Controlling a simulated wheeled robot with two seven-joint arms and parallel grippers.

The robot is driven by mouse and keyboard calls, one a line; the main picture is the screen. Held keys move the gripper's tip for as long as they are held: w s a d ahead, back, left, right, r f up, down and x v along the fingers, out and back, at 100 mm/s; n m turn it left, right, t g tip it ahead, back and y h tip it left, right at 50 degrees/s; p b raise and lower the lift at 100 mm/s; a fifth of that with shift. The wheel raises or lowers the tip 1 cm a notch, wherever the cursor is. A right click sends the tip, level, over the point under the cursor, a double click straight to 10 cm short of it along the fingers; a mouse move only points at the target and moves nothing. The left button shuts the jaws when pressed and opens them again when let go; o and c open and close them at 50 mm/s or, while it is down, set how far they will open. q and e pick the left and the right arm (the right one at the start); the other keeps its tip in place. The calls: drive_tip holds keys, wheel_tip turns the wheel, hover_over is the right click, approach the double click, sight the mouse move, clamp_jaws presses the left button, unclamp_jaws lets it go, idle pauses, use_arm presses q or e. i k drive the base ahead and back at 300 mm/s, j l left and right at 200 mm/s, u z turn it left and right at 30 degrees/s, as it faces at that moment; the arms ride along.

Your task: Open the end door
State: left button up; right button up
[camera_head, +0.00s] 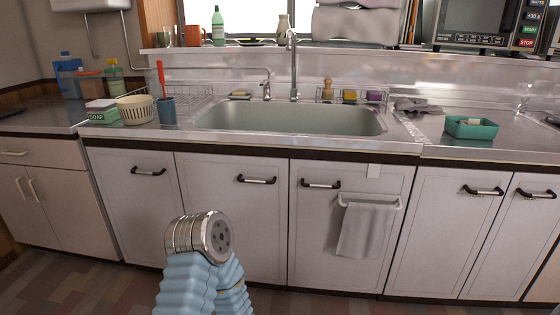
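A row of white cabinet doors with dark-ended bar handles runs under the counter, and all look shut. The leftmost door of this row (128,220) has its handle (148,171) near the top. At the right end, a door (525,245) is partly cut off by the picture edge, with its handle (537,193) in view. The frame does not settle which one is the end door. A blue-sleeved arm of mine with a silver joint stands low in front of the doors left of centre. No gripper fingers of mine show.
A towel (365,232) hangs from a rail on a middle door. Beige cabinets (60,205) stand at far left. The sink (290,119) and counter items, including a green tray (471,128), are above. The floor before the left cabinets is clear.

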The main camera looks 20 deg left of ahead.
sight(140, 190)
drive_tip(key=u, duration=1.75)
